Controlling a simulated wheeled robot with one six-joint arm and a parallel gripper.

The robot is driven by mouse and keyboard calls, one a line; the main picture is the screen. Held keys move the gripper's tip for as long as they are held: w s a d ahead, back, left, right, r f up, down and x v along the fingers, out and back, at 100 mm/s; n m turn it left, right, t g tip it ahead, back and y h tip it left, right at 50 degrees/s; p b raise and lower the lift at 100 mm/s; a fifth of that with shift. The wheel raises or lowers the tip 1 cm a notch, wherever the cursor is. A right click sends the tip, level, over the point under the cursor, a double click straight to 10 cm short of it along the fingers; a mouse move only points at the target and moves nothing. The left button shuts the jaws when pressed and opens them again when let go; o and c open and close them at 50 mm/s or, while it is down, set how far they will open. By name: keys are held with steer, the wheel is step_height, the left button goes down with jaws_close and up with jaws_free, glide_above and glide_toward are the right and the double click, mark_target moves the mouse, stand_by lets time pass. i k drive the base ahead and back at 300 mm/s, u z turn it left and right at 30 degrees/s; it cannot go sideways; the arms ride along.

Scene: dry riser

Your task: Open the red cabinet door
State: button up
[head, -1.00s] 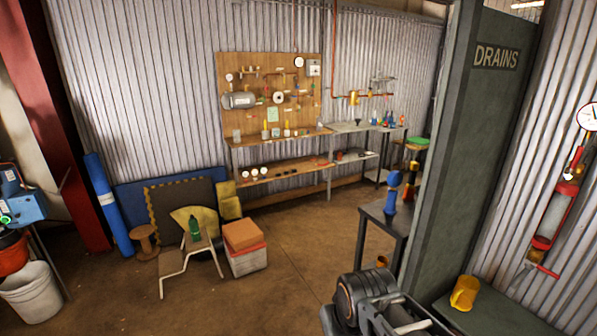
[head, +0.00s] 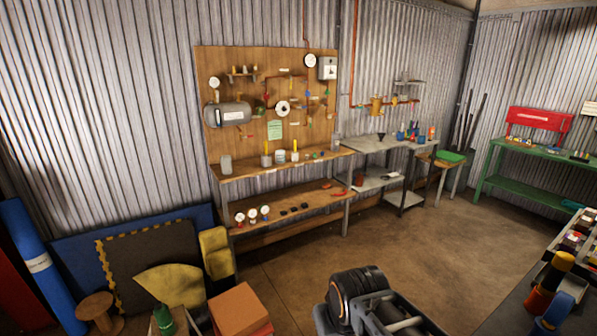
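No red cabinet with a door can be made out in the head view. A red box-like object (head: 540,122) stands on a green bench at the far right; whether it has a door cannot be told. Part of my own arm shows at the bottom centre, dark with an orange ring. My gripper's fingers are not visible, so what they hold is hidden.
A wooden board with gauges and pipes (head: 262,85) stands on a wooden bench (head: 290,164) along the corrugated wall. A green bench (head: 540,152) stands far right. A dark table (head: 520,318) is near right. Orange box (head: 240,309) is lower left. Open floor (head: 400,240) lies between.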

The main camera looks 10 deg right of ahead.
mark_target(556, 121)
steer(key=i, duration=1.4)
steer(key=z, duration=2.2)
steer(key=i, duration=5.7)
steer(key=z, duration=1.4)
steer(key=i, duration=0.55)
steer(key=u, duration=1.4)
